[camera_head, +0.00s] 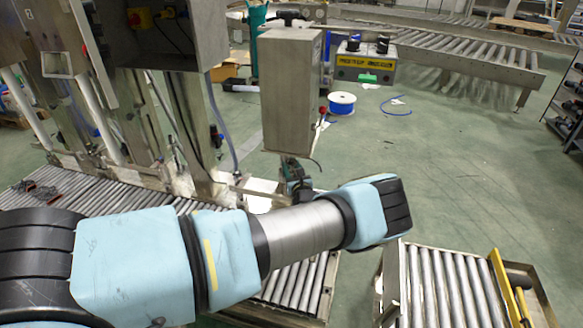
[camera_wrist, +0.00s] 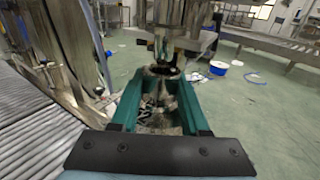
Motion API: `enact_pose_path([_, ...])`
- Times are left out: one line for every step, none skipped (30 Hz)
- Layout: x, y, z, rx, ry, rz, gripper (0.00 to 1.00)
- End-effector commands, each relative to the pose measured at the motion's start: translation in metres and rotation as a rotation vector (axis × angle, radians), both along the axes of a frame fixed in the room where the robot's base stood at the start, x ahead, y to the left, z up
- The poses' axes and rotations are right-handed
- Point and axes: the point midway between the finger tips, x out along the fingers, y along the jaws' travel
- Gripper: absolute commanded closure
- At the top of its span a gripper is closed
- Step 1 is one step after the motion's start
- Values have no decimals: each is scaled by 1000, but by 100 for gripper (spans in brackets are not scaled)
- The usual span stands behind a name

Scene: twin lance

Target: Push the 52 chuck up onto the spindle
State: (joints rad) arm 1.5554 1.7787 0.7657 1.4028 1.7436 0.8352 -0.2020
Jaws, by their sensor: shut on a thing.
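In the wrist view, my gripper (camera_wrist: 161,76) reaches forward with two green fingers on either side of a dark, ring-topped metal piece, which looks like the 52 chuck (camera_wrist: 163,71). The fingers are shut on it and it looks roughly upright. The spindle (camera_wrist: 160,47) hangs down just above it from the steel head. I cannot tell whether chuck and spindle touch. No number is legible on the chuck. In the head view, my gripper (camera_head: 295,181) shows only in part, below the tall grey steel housing (camera_head: 291,90); my forearm hides much of it, and the chuck is not distinct there.
A roller conveyor (camera_head: 300,283) runs below my arm, with steel machine posts (camera_head: 195,130) to the left. Another roller section (camera_head: 445,290) with a yellow bar stands at the lower right. A blue spool (camera_head: 342,104) lies on the floor. The green floor to the right is mostly clear.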

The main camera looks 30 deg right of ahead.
Motion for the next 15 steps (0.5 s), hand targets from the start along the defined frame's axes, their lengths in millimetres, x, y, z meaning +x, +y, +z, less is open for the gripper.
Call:
enact_pose_path([0, -1, 4, -2, -4, -1, 100])
enact_pose_path([0, -1, 4, -2, -4, -1, 100])
enact_pose_path([0, -1, 5, -2, -4, -1, 100])
enact_pose_path([0, -1, 6, -2, -4, -1, 100])
enact_pose_path([0, -1, 6, -2, -4, -1, 100])
enact_pose_path([0, -1, 7, -2, -4, -1, 100])
enact_pose_path([0, -1, 8, -2, -4, -1, 100])
enact_pose_path([0, -1, 8, -2, -4, -1, 100])
enact_pose_path([0, -1, 9, -2, -4, -1, 100])
enact_pose_path([0, -1, 9, -2, -4, -1, 100])
enact_pose_path([0, -1, 10, -2, -4, -1, 100])
enact_pose_path([0, -1, 11, -2, -4, -1, 100])
enact_pose_path([0, -1, 11, -2, -4, -1, 100])
enact_pose_path([0, -1, 12, -2, -4, -1, 100])
enact_pose_path([0, -1, 12, -2, -4, -1, 100])
